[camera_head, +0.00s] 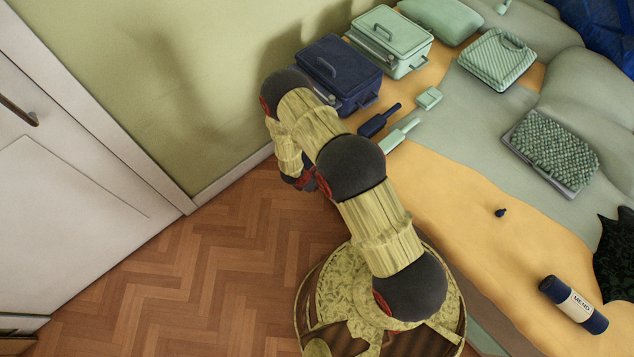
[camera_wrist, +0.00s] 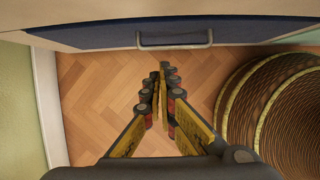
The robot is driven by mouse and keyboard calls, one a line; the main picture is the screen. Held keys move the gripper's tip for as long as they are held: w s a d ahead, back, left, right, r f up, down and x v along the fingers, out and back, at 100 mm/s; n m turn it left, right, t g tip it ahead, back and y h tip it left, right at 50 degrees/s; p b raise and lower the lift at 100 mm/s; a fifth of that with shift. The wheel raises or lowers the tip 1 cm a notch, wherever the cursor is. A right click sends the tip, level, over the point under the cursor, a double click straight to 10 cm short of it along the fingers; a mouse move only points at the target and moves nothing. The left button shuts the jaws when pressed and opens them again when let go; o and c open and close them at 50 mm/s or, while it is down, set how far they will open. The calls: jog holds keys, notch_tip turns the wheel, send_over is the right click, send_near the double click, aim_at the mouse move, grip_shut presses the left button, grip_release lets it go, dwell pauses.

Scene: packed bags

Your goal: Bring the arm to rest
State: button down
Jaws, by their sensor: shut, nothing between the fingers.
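My gripper (camera_wrist: 163,72) is shut and empty in the wrist view. Its fingers point down over bare herringbone floor (camera_wrist: 100,95), and nothing is touching the tips. In the head view my arm bends over beside the bed, with its far end low near the wall; the fingers are hidden there behind my arm links.
A dark blue panel with a handle (camera_wrist: 175,38) lies close ahead of the fingers. A navy case (camera_head: 338,72) and a mint case (camera_head: 392,40) stand at the bed's wall end. A navy tube (camera_head: 573,304) lies nearer. A white door (camera_head: 70,190) is left; floor between is clear.

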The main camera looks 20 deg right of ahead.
jog(key=shift+r, duration=0.15)
jog(key=s+d+r+m+g+h, duration=0.2)
jog(key=s+d+r+m, duration=0.2)
jog(key=s+d+r, duration=0.15)
notch_tip(320, 180, up, 20)
jog(key=s+m+g, duration=0.2)
jog(key=s+m, duration=0.1)
jog(key=m, duration=0.5)
jog(key=s+a+r+m+t+y, duration=0.1)
jog(key=s+r+m+t+y, duration=0.1)
jog(key=r, duration=1.2)
jog(key=s+a+r+m+t+y, duration=0.2)
jog(key=s+r+m, duration=0.3)
jog(key=r, duration=1)
jog(key=s+a+r+m+t+y, duration=0.2)
jog(key=s+r, duration=0.5)
jog(key=r, duration=0.7)
jog(key=shift+r+m+t, duration=0.15)
jog(key=shift+m+t, duration=0.55)
jog(key=shift+t, duration=0.3)
